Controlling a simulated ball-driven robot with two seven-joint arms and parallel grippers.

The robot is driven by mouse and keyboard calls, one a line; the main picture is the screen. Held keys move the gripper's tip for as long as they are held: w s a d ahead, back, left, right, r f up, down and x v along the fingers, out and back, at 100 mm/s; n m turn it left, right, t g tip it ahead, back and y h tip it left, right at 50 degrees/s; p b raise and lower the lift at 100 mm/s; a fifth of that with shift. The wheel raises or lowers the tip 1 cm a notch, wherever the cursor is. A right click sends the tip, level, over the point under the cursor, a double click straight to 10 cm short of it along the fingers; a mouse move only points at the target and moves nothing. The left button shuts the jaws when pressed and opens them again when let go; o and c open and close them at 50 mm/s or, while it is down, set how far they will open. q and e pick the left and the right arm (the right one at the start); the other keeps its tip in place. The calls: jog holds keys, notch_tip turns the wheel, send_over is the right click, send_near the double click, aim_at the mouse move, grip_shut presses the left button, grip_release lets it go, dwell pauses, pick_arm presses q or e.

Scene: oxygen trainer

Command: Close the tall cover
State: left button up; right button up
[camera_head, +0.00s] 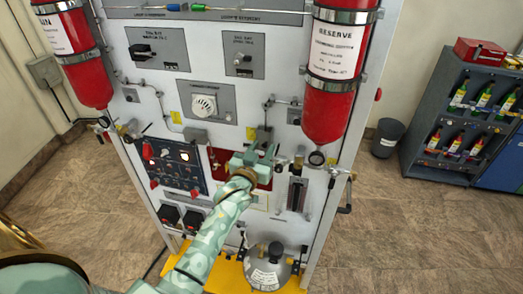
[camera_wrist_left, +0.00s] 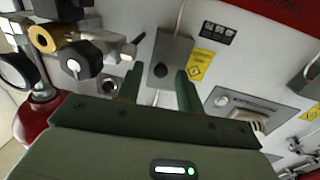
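The rack's white panel (camera_head: 142,112) carries several covers and fittings; I cannot tell for sure which is the tall cover. My left gripper (camera_head: 263,151) is at the middle of the panel, in front of a small grey box (camera_head: 263,134) and partly over a red plate (camera_head: 218,160). In the left wrist view its two fingers (camera_wrist_left: 160,84) are apart with nothing between them. The grey box with a dark knob (camera_wrist_left: 172,58) shows just beyond the fingers; contact cannot be told. My right gripper is not in view.
Red cylinders, the reserve one (camera_head: 330,95) at right and another (camera_head: 80,60) at left, flank the panel. A gauge and valve (camera_wrist_left: 80,58) stick out beside the gripper. A round grey tank (camera_head: 267,268) stands below. The floor at right (camera_head: 410,230) is clear.

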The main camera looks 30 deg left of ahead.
pick_arm(q)
jog(key=shift+s, duration=0.1)
jog(key=shift+s+f, duration=0.15)
jog(key=shift+s, duration=0.2)
jog(key=s+d+b, duration=0.2)
jog(key=s, duration=1.3)
jog(key=shift+s, duration=0.2)
